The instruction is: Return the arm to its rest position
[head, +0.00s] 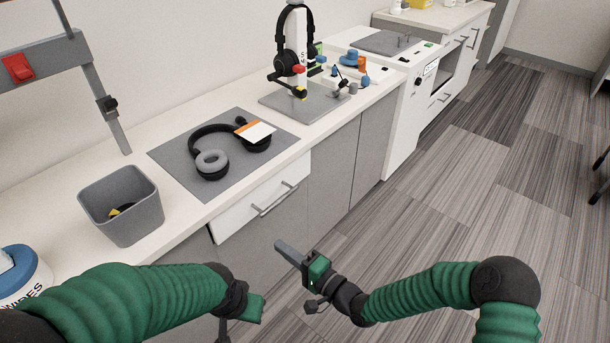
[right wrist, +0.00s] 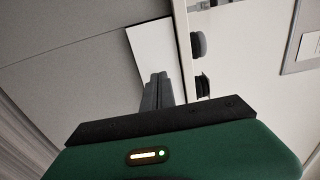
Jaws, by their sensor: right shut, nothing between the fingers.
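My right arm (head: 420,292) comes in from the lower right in its green sleeve. My right gripper (head: 283,249) points to the upper left, in front of the cabinet fronts below the counter. In the right wrist view its fingers (right wrist: 156,92) are together with nothing between them. My left arm (head: 135,295) comes in from the lower left, bent, with its end (head: 250,307) near the bottom centre. The fingers of my left gripper are not clear enough to tell their state.
Headphones (head: 211,163) and a white and orange card (head: 255,131) lie on a grey mat (head: 172,158). A grey bin (head: 133,221) and a wipes tub (head: 22,275) stand on the counter. Other headphones (head: 288,62) hang on a stand. A drawer handle (head: 274,199) juts out.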

